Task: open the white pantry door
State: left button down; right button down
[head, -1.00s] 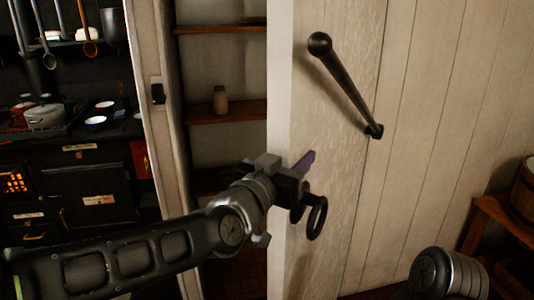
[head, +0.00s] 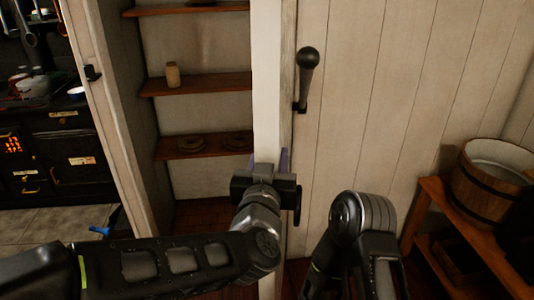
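The white pantry door (head: 266,80) stands open and shows nearly edge-on in the head view. Its black bar handle (head: 305,80) sticks out from the right-hand face.
Pantry shelves (head: 205,85) with a jar (head: 173,75) show left of the door. A black stove (head: 50,160) stands at far left. A wooden bucket (head: 490,185) sits on a wooden bench (head: 435,190) at right. A plank wall (head: 400,80) is behind.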

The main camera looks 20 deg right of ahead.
pick_arm(q)
jog(key=shift+d+r, duration=0.1)
jog(key=shift+d, duration=0.05)
jog(key=c, duration=1.3)
grip_release()
jog(key=o, duration=0.4)
jog(key=b+v, duration=0.1)
jog(key=v, duration=0.6)
jog(key=shift+s+a+b, duration=0.25)
jog(key=shift+s+b, duration=0.05)
jog(key=shift+b, duration=0.1)
